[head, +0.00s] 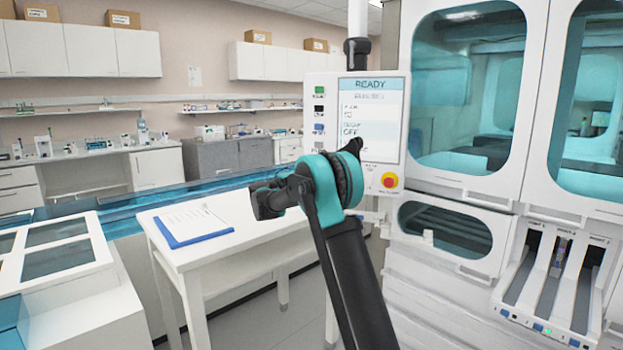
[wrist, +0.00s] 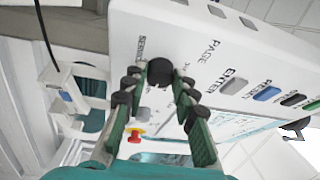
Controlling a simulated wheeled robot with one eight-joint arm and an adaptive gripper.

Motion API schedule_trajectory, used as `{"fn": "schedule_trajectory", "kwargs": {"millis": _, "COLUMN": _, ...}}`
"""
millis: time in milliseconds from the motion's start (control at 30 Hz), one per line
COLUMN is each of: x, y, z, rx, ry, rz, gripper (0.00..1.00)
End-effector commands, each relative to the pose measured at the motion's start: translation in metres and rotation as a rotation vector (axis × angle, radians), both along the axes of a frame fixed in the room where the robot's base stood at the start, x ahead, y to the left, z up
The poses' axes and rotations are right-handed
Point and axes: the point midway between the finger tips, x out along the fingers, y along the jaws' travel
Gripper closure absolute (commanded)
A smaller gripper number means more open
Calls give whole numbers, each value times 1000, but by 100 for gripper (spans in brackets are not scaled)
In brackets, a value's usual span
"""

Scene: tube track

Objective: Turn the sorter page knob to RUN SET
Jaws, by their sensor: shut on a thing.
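The sorter's white control panel (head: 394,115) stands upright right of centre in the head view, its screen (head: 368,98) reading READY at the top. In the wrist view the black page knob (wrist: 159,72) sits on the panel face close to the printed word PAGE. My gripper (wrist: 160,80) has its two green fingers on either side of the knob and is shut on it. The knob's pointer and its setting marks are largely hidden or too small to read. In the head view my own arm hides the knob and the fingertips.
A red emergency button (head: 389,181) with a yellow surround is on the panel's lower part. A column of coloured buttons (head: 319,110) runs beside the screen. A white table (head: 235,235) with a blue clipboard (head: 195,225) stands left of my arm. The white sorter cabinet (head: 500,200) is at right.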

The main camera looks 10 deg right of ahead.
Motion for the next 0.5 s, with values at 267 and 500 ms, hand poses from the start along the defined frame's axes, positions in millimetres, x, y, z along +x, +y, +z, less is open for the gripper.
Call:
{"fn": "schedule_trajectory", "kwargs": {"millis": 267, "x": 0, "y": 0, "z": 0, "rx": 41, "ry": -22, "rz": 0, "gripper": 100}}
{"fn": "schedule_trajectory", "kwargs": {"millis": 500, "x": 0, "y": 0, "z": 0, "rx": 43, "ry": -23, "rz": 0, "gripper": 100}}
